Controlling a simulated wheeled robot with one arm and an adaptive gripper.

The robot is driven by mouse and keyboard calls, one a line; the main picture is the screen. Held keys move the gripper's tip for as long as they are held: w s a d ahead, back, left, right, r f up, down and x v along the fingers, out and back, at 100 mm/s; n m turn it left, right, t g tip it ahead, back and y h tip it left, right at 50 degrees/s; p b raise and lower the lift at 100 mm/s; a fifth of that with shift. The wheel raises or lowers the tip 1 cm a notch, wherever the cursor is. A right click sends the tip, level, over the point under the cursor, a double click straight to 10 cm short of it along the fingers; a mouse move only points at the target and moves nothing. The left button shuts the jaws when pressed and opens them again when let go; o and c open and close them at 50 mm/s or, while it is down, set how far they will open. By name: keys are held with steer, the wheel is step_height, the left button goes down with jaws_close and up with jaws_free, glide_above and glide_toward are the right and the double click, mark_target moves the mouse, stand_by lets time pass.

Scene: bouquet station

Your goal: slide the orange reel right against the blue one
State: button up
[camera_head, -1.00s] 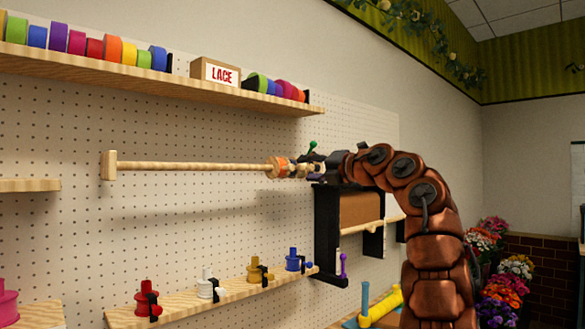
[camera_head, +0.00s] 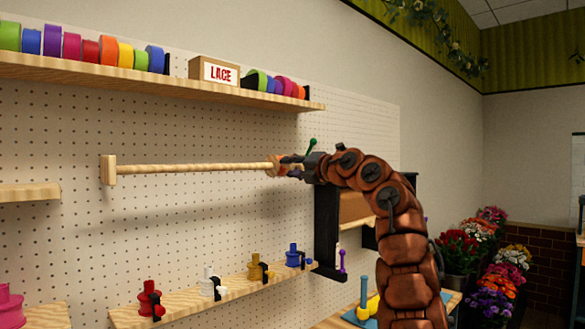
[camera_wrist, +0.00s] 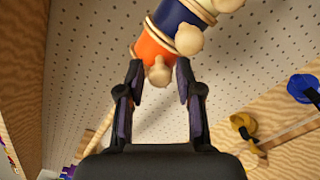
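The orange reel (camera_wrist: 153,48) sits on a wooden rod (camera_head: 200,168); its pale rim and knob (camera_wrist: 158,72) face my gripper in the wrist view. The blue reel (camera_wrist: 178,18) is beside it, farther up the rod, with its own knob. Pale rims lie between the two; I cannot tell whether they touch. My gripper (camera_wrist: 160,74) is open, with a finger on each side of the orange reel's knob and gaps showing. In the head view my gripper (camera_head: 296,168) is at the rod's right part and hides most of the reels there.
A shelf (camera_head: 120,75) with ribbon rolls and a LACE box (camera_head: 214,70) runs above the rod. A lower ledge (camera_head: 230,295) holds several small coloured reels. The rod is bare from its left end block (camera_head: 108,170) to the orange reel.

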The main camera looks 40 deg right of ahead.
jaws_close()
